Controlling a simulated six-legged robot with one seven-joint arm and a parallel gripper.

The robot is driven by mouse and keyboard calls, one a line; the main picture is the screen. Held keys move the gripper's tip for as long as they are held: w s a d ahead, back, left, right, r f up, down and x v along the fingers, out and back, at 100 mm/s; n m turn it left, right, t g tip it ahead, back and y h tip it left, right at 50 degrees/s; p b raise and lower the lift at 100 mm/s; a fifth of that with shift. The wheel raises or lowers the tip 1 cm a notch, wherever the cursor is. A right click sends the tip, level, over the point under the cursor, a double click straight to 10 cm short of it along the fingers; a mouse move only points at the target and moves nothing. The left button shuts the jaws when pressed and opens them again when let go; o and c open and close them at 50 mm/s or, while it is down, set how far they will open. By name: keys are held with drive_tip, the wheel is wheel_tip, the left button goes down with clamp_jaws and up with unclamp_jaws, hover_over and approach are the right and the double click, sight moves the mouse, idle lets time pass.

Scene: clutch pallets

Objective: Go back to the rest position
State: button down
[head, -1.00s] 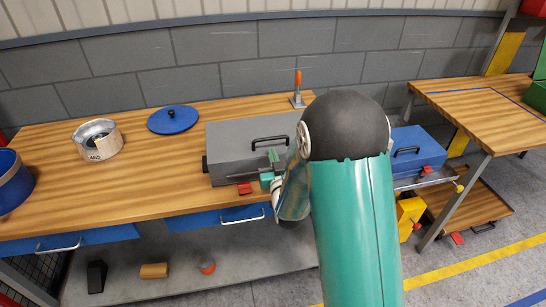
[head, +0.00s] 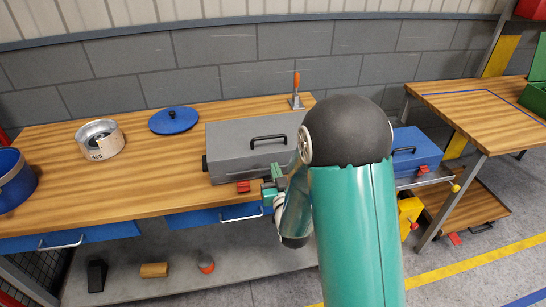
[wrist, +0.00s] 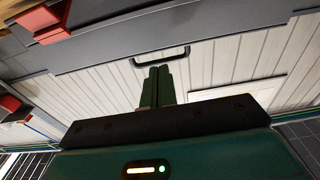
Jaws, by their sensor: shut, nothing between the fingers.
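My gripper (head: 275,176) is shut and empty, in front of the grey case on the workbench in the head view. In the wrist view its two green fingers (wrist: 158,85) are together with nothing between them. My green arm covers the right part of the bench and the right end of the case.
The grey case (head: 230,150) has a black handle and red latches. A metal pot (head: 99,140), a blue lid (head: 174,120) and a blue pot (head: 12,182) stand on the wooden bench (head: 150,185). An orange-handled clamp (head: 296,92) is behind. A blue box (head: 415,150) is at right.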

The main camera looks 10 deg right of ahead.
drive_tip(key=s+r+g, duration=0.5)
drive_tip(key=r+g, duration=0.1)
drive_tip(key=r, duration=0.2)
drive_tip(key=s+r+g, duration=0.3)
drive_tip(key=s, duration=0.9)
drive_tip(key=s+r+g, duration=0.3)
drive_tip(key=s+g, duration=0.1)
drive_tip(key=s, duration=0.8)
drive_tip(key=shift+d+r, duration=0.3)
